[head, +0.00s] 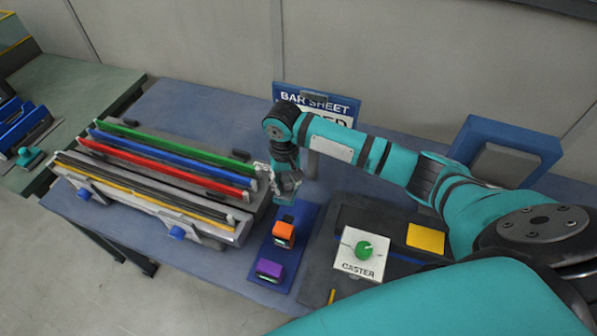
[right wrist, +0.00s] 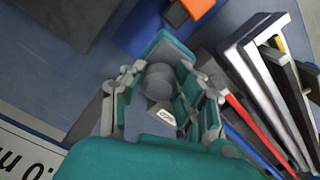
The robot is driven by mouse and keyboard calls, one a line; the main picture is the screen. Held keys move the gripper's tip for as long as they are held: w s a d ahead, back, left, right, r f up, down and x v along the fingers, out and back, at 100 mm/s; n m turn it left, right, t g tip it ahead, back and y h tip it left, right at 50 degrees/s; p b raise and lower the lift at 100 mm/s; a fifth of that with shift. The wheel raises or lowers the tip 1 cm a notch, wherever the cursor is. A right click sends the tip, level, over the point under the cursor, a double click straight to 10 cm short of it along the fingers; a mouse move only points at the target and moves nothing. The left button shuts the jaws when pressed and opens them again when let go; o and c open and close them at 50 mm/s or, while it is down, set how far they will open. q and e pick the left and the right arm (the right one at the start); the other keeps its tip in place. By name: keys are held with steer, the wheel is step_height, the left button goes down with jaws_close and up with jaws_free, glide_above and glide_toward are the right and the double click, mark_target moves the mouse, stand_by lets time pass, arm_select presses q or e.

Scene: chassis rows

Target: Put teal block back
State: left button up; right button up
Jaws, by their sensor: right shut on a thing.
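My right gripper (head: 287,187) is shut on the teal block (head: 291,217) and holds it at the far end of the blue tray (head: 306,231). In the right wrist view the teal block (right wrist: 170,46) shows between the fingers (right wrist: 163,105), with the blue tray (right wrist: 138,36) beyond it. I cannot tell whether the block touches the tray. The orange block (head: 283,234) and the purple block (head: 269,270) sit in a row on the tray, nearer to me. My left gripper is not in view.
A rack of long coloured bars (head: 165,157) stands left of the tray. Right of it lie a white card (head: 356,262) with a green knob (head: 365,248) and a yellow square (head: 426,238). A sign (head: 318,103) stands behind. A small teal piece (head: 29,157) is at far left.

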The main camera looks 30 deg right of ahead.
steer(key=shift+m, duration=0.5)
steer(key=d+f+p, duration=0.1)
steer(key=f, duration=0.1)
steer(key=d+f, duration=0.2)
steer(key=shift+s+p, duration=0.1)
steer(key=shift+p, duration=0.3)
steer(key=shift+d+f, duration=0.2)
steer(key=shift+f, duration=0.1)
steer(key=shift+f+b, duration=0.25)
steer(key=shift+b, duration=0.1)
step_height(320, 180, down, 3)
steer(key=b, duration=0.3)
steer(key=shift+b, duration=0.35)
steer(key=shift+f+b, duration=0.65)
steer(key=shift+b, duration=0.15)
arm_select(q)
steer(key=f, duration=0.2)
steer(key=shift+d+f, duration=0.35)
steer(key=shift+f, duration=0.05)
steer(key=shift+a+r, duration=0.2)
arm_select(e)
steer(key=shift+r, duration=0.15)
arm_select(q)
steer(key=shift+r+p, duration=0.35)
steer(key=shift+p, duration=0.2)
arm_select(e)
steer(key=shift+s+a, duration=0.1)
